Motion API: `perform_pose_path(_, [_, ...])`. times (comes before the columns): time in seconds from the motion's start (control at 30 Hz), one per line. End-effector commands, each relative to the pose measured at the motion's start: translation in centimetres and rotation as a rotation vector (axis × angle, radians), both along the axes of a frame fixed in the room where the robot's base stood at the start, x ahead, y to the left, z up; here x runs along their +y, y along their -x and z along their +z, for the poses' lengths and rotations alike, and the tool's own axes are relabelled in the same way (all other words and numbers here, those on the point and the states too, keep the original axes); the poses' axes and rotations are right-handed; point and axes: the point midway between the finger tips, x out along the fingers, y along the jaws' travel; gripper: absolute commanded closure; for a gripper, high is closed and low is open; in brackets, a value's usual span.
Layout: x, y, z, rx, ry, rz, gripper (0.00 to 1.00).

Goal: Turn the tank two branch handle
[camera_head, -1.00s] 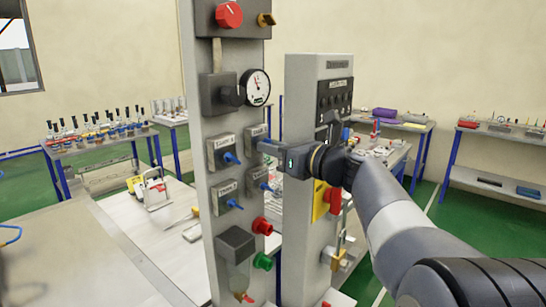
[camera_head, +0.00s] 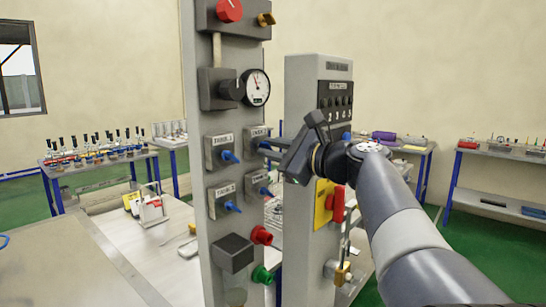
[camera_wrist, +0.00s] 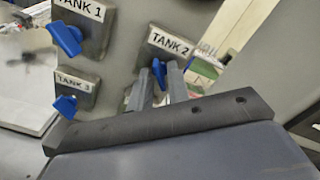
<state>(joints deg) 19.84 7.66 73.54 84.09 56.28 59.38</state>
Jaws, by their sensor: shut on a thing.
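The tank two valve block (camera_head: 257,132) is the upper right of the grey valve blocks on the panel. Its label TANK 2 shows in the wrist view (camera_wrist: 168,43). Its blue branch handle (camera_wrist: 158,70) lies between the fingers of my gripper (camera_wrist: 161,76). My gripper (camera_head: 267,148) is shut on this handle and comes from the right, rolled to a slant in the head view. The fingers hide much of the handle, so its exact angle is hard to tell.
The tank one handle (camera_wrist: 67,39) and tank three handle (camera_wrist: 65,106) sit close by on the same panel. A gauge (camera_head: 256,87) is above; red (camera_head: 261,235) and green (camera_head: 262,274) buttons are below. A second grey panel (camera_head: 300,220) stands right behind my gripper.

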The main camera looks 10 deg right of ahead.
Motion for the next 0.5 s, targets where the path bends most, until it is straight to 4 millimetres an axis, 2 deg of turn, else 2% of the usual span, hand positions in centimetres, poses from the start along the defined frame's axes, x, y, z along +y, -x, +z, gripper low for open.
perform_pose_path(0.5, [0.01,-0.01,-0.06,-0.047,0.068,0.001,1.00])
